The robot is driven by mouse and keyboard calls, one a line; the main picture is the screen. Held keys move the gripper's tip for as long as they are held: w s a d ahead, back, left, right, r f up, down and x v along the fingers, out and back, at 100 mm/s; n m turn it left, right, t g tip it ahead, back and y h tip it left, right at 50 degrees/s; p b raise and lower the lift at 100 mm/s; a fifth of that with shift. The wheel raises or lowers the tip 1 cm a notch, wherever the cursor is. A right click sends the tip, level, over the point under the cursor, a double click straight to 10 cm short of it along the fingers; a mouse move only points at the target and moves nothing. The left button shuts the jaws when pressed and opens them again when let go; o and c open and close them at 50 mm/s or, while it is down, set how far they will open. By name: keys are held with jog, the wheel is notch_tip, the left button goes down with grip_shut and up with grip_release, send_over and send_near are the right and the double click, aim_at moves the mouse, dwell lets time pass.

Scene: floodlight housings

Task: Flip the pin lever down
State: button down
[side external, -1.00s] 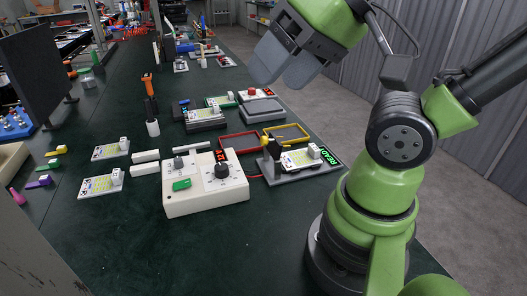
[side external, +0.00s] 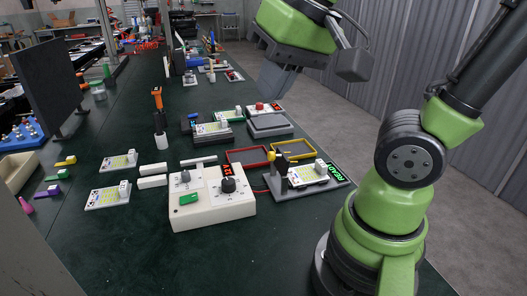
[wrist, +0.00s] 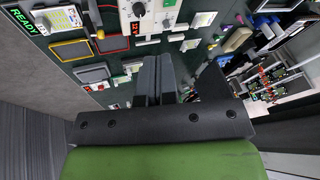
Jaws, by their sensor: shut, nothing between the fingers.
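A grey fixture (side external: 313,188) stands at the table's right edge, with a white board (side external: 306,174) on it and a lit green READY display (side external: 338,171) beside it. At its left end is a dark upright post with a yellow knob (side external: 271,156), which looks like the pin lever; it looks raised, though its exact tilt is hard to tell. The fixture's board (wrist: 62,18) also shows in the upper left of the wrist view. My gripper (side external: 272,88) is shut and empty, in the air beyond the fixture and above the table's right edge. Its fingers (wrist: 155,75) are together in the wrist view.
A white control box (side external: 212,212) with knobs stands left of the fixture. Red (side external: 246,149) and yellow (side external: 296,142) frames and a grey tray (side external: 268,127) lie behind. A black-and-orange tool (side external: 158,105) stands upright farther left. The front of the table is clear.

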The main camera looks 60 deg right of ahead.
jog(key=w+d+f+m+g+h, duration=0.3)
jog(key=w+f, duration=0.2)
jog(key=w, duration=0.2)
jog(key=w+d+f+m+g+h, duration=0.3)
jog(key=w+d+f, duration=0.1)
jog(key=w+f, duration=0.2)
jog(key=shift+w+h, duration=0.3)
jog(key=shift+w, duration=0.15)
jog(key=shift+g, duration=0.3)
jog(key=x, duration=0.9)
jog(key=shift+s+d+f, duration=0.1)
jog(key=shift+d+f, duration=0.1)
jog(key=shift+f, duration=0.1)
jog(key=shift+s+d+f, duration=0.35)
jog(key=shift+s+d, duration=0.2)
jog(key=shift+s, duration=0.2)
jog(key=shift+s+d+f, duration=0.35)
jog(key=shift+s+d, duration=0.2)
jog(key=shift+s, duration=0.2)
jog(key=shift+d, duration=0.1)
